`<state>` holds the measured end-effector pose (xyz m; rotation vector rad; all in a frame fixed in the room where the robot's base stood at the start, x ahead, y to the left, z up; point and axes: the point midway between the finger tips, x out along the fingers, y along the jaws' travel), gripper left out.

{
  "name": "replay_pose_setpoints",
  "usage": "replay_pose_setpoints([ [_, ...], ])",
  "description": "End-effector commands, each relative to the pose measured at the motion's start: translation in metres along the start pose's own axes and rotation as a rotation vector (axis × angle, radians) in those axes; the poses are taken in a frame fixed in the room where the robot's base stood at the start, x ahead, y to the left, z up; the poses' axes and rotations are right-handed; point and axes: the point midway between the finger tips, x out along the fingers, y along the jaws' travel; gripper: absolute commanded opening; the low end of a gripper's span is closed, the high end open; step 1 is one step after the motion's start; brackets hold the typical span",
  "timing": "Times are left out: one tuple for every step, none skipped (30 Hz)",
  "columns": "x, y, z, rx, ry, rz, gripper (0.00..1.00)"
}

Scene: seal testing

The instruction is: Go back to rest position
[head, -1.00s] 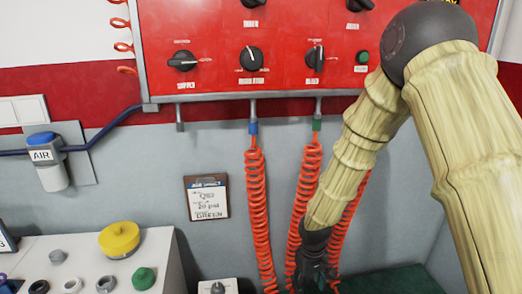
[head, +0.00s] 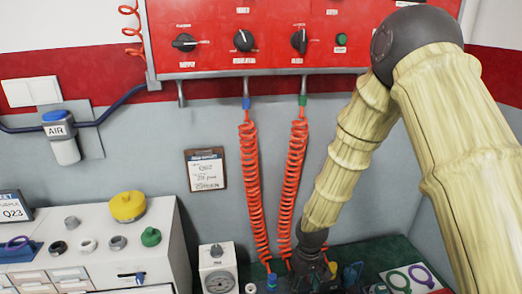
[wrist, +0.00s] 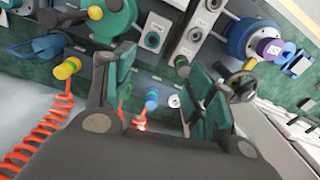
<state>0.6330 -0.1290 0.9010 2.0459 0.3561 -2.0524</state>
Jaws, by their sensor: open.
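My gripper (head: 312,268) hangs low over the green bench in the head view, at the end of my arm on the right. In the wrist view my gripper (wrist: 160,100) has its two fingers spread wide, with nothing held between them. A blue-ended fitting (wrist: 152,98) shows in the gap between the fingers, beyond them; I cannot tell how far. The bench directly behind my gripper is partly hidden in the head view.
A red panel (head: 270,62) with black knobs hangs above. Coiled orange hoses (head: 252,190) hang close left of my arm. A gauge box (head: 218,262) and a white drawer cabinet (head: 165,240) stand left. A card with rings (head: 412,280) lies right.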

Motion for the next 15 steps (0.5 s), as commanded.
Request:
replay_pose_setpoints([
  [0.012, -0.002, 0.006, 0.005, -0.004, -0.009, 0.55],
  [0.018, -0.003, 0.009, 0.009, -0.004, -0.015, 0.55],
  [0.025, -0.004, 0.014, 0.014, -0.004, -0.022, 0.55],
  [0.031, -0.005, 0.018, 0.019, -0.003, -0.027, 0.55],
  [0.038, -0.006, 0.023, 0.025, -0.004, -0.034, 0.55],
  [0.047, -0.008, 0.029, 0.033, -0.004, -0.042, 0.55],
  [0.054, -0.009, 0.034, 0.038, -0.004, -0.048, 0.55],
  [0.061, -0.009, 0.039, 0.044, -0.003, -0.055, 0.55],
  [0.072, -0.011, 0.048, 0.055, -0.005, -0.064, 0.55],
  [0.081, -0.012, 0.054, 0.063, -0.005, -0.071, 0.55],
  [0.090, -0.013, 0.061, 0.072, -0.004, -0.077, 0.55],
  [0.104, -0.014, 0.073, 0.088, -0.005, -0.087, 0.55],
  [0.116, -0.015, 0.083, 0.101, -0.006, -0.094, 0.55],
  [0.128, -0.017, 0.094, 0.113, -0.006, -0.101, 0.55],
  [0.145, -0.019, 0.110, 0.133, -0.005, -0.109, 0.55],
])
